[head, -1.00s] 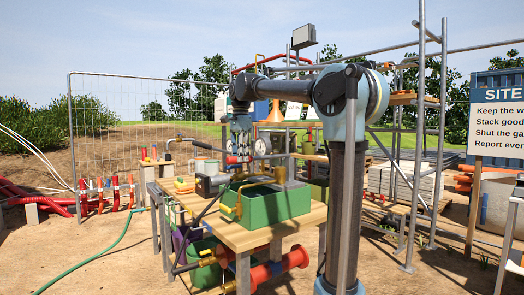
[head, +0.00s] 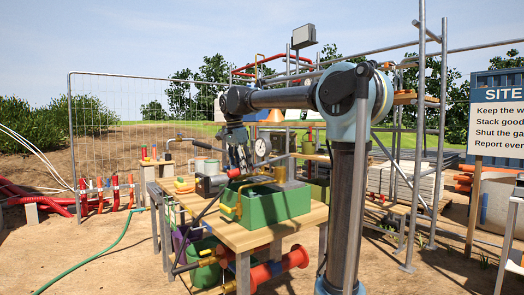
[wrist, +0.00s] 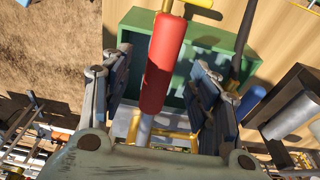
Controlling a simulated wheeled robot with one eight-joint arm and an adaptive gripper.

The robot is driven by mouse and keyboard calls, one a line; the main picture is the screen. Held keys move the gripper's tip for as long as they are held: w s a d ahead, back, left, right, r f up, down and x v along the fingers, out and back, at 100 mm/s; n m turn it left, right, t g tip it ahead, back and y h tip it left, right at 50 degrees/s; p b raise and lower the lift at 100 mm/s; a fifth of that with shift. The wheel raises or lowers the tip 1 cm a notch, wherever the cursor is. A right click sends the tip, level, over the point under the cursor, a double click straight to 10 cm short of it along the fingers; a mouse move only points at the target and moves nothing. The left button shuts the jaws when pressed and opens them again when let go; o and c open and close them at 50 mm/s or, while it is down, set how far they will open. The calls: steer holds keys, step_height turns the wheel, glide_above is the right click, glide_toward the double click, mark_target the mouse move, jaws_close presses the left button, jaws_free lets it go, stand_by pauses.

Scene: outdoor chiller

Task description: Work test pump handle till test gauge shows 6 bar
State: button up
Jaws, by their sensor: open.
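The test pump is a green open box (head: 278,207) on a wooden table. Its red handle grip (head: 233,173) shows near my gripper (head: 242,163) in the head view. In the wrist view the red grip (wrist: 163,62) lies lengthwise between the two fingers of my gripper (wrist: 160,85). The fingers are open, with gaps to the grip on both sides. A yellow bar (wrist: 193,4) shows at the grip's upper end and a grey rod at its lower end. A round white-faced gauge (head: 262,148) stands just right of my gripper; its needle is too small to read.
The wooden table (head: 240,238) carries a dark grey block (head: 211,185) left of the pump. A red pipe spool (head: 285,266) lies below. A green hose (head: 100,259) crosses the sand at left. Scaffold poles (head: 420,130) stand at right.

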stand_by(0.3)
steer(key=shift+s+a+r, duration=0.1)
steer(key=shift+a+r, duration=0.05)
steer(key=shift+r, duration=1)
steer(key=shift+s+a+r, duration=0.15)
steer(key=shift+r, duration=1.05)
steer(key=shift+s+a+r, duration=0.1)
steer(key=shift+a+r, duration=0.05)
steer(key=shift+r, duration=1)
steer(key=shift+r, duration=0.1)
step_height(320, 180, up, 11)
steer(key=a, duration=0.1)
steer(key=s+d+f+n+y, duration=0.1)
steer(key=s+d+f+n, duration=0.2)
steer(key=s+d+f, duration=0.5)
steer(key=s+d+f+n, duration=0.3)
steer(key=s+d+f, duration=0.2)
steer(key=d+f, duration=0.6)
steer(key=s+d+f+n, duration=0.1)
steer(key=s+f, duration=0.4)
steer(key=f, duration=0.6)
steer(key=s+d+f+n, duration=0.2)
steer(key=s+f, duration=0.4)
steer(key=f, duration=0.4)
steer(key=s+d+f+n+t, duration=0.1)
steer(key=s+d+f+n, duration=0.1)
steer(key=s+f, duration=0.4)
step_height(320, 180, down, 6)
steer(key=shift+d+r, duration=0.15)
steer(key=shift+d, duration=0.45)
